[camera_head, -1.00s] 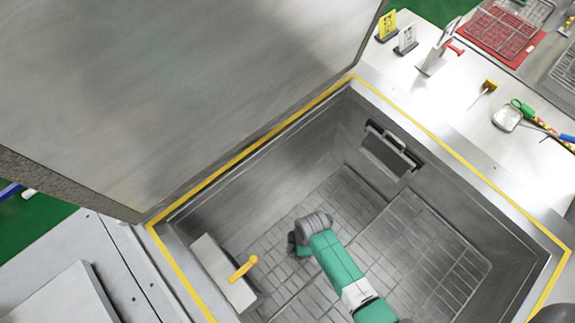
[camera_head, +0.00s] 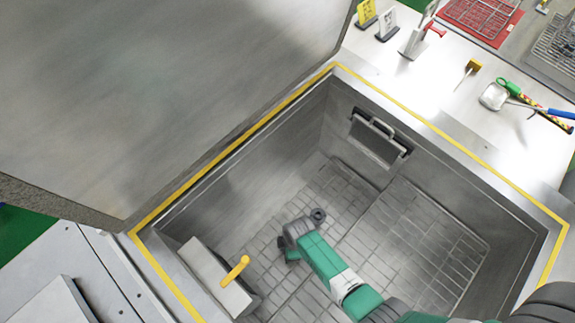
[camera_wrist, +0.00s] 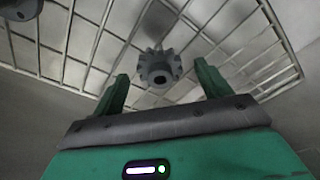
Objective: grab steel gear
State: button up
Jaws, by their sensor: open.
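The steel gear (camera_wrist: 160,68) is a dark grey toothed wheel with a hole in its middle, lying on the wire rack (camera_wrist: 225,50) in the wrist view. A small dark ring that looks like the gear (camera_head: 318,215) shows just beyond my arm's end in the head view. My gripper (camera_wrist: 161,76) is open, its two green fingers on either side of the gear in the picture, with gaps on both sides. The gear appears beyond the fingertips and not touched. My fingers are hidden behind my arm in the head view.
The sunken steel basin has a yellow-edged rim (camera_head: 450,143) and a large raised lid (camera_head: 150,90) at left. A box with an orange handle (camera_head: 235,271) stands inside left; a handled panel (camera_head: 378,140) is on the far wall. Tools lie on the right counter (camera_head: 440,85).

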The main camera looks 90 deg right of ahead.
jog(key=c, duration=1.2)
notch_tip(320, 180, up, 10)
jog(key=p, duration=0.4)
jog(key=shift+c, duration=0.3)
